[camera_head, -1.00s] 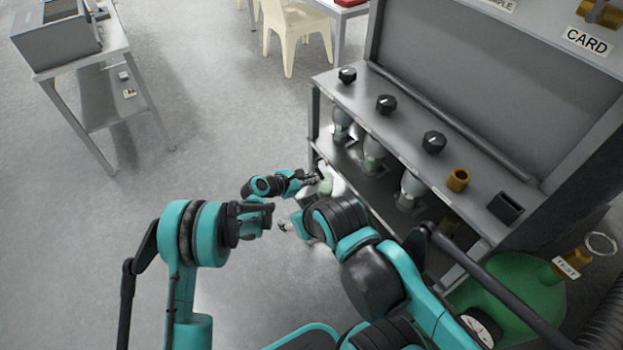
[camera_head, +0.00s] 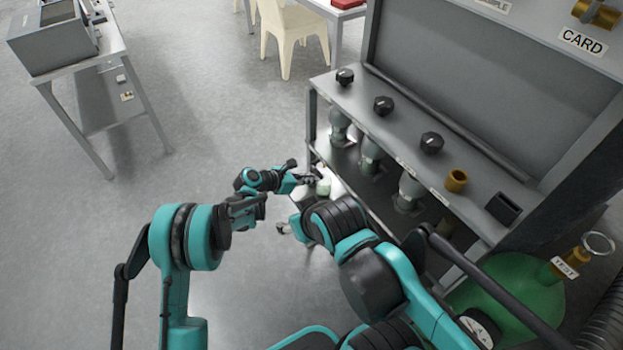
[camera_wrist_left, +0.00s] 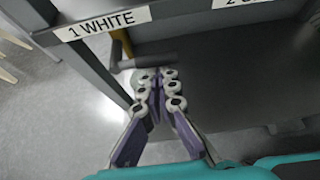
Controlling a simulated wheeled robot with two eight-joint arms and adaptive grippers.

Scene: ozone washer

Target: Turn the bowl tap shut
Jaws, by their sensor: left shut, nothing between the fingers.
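My left gripper (camera_head: 312,181) is at the left end of the grey bench, below its top; the left wrist view (camera_wrist_left: 158,78) shows its fingers shut and empty. Just beyond the fingertips, under the "1 WHITE" label (camera_wrist_left: 108,22), is a dark bar-like handle (camera_wrist_left: 148,62) beside a yellowish pipe (camera_wrist_left: 126,42). It may be the bowl tap, but I cannot tell its turn or whether the fingers touch it. A pale round object (camera_head: 323,188) shows beside the gripper. My right gripper (camera_head: 284,229) is low beside the bench; its jaw opening is unclear.
The bench top (camera_head: 405,130) carries several black knobs, with glass vessels (camera_head: 370,155) below. A green tank (camera_head: 510,300) stands at right. A side table (camera_head: 75,62) and a cream chair (camera_head: 290,40) stand farther off. The floor at left is clear.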

